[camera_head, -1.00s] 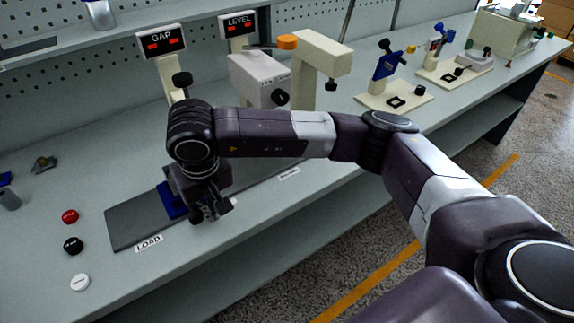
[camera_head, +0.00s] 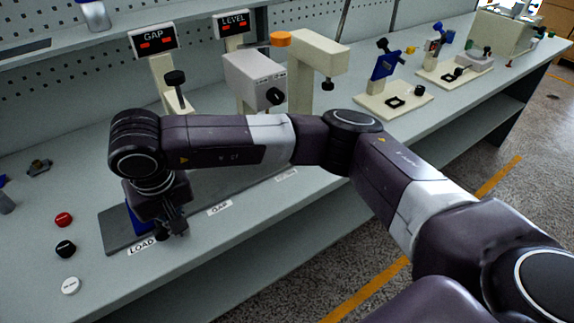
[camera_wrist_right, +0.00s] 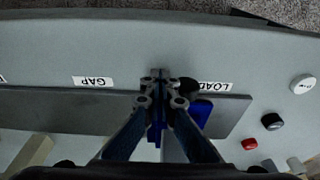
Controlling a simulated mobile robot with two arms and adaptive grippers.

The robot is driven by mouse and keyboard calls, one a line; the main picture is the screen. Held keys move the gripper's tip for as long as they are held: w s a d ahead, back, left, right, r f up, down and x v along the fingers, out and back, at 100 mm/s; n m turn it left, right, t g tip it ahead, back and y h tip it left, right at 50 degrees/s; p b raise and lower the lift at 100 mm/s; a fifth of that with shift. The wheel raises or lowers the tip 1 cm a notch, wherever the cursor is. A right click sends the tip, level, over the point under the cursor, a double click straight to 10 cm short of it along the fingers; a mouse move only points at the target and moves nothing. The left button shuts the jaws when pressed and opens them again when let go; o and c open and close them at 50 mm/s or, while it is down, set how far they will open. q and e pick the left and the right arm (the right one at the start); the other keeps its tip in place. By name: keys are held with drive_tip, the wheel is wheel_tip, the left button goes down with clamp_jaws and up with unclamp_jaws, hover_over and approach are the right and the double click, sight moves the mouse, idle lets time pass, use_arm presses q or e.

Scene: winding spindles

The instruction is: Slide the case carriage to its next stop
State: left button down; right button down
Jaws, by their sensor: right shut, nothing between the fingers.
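The blue case carriage (camera_head: 137,219) sits on the dark grey track (camera_head: 115,234) near the LOAD label (camera_head: 142,246), mostly hidden behind my right gripper (camera_head: 172,232). In the right wrist view the blue carriage (camera_wrist_right: 202,113) shows beside and behind the fingers, on the LOAD side. My right gripper (camera_wrist_right: 159,82) is shut with nothing between its fingertips, low over the track. I cannot tell whether it touches the carriage. The GAP label (camera_head: 219,208) is further right along the track. My left gripper is not in view.
Red (camera_head: 64,219), black (camera_head: 66,249) and white (camera_head: 71,285) buttons sit left of the track. The GAP display (camera_head: 153,40) and LEVEL display (camera_head: 233,23) stand behind it, with a grey instrument box (camera_head: 252,78) and cream post (camera_head: 318,60) to the right.

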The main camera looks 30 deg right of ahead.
sight(160, 239)
drive_tip(key=shift+s+a+f+b, duration=0.15)
drive_tip(key=shift+a+f+b, duration=0.25)
drive_tip(key=shift+a, duration=0.5)
drive_tip(key=shift+s+a+b, duration=0.15)
drive_tip(key=shift+a+b, duration=0.15)
drive_tip(key=shift+a, duration=0.8)
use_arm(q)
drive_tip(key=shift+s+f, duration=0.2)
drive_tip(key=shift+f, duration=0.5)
use_arm(e)
drive_tip(key=shift+w+p+v, duration=0.25)
drive_tip(key=shift+p+v, duration=0.2)
drive_tip(key=shift+v, duration=0.65)
drive_tip(key=shift+w+p+v, duration=0.2)
drive_tip(key=shift+p+v, duration=0.25)
drive_tip(key=shift+v, duration=0.65)
drive_tip(key=shift+w+r+p, duration=0.25)
drive_tip(key=shift+r+p, duration=0.25)
drive_tip(key=shift+r, duration=0.85)
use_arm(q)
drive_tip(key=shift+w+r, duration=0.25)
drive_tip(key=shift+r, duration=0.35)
use_arm(e)
drive_tip(key=shift+r, duration=0.1)
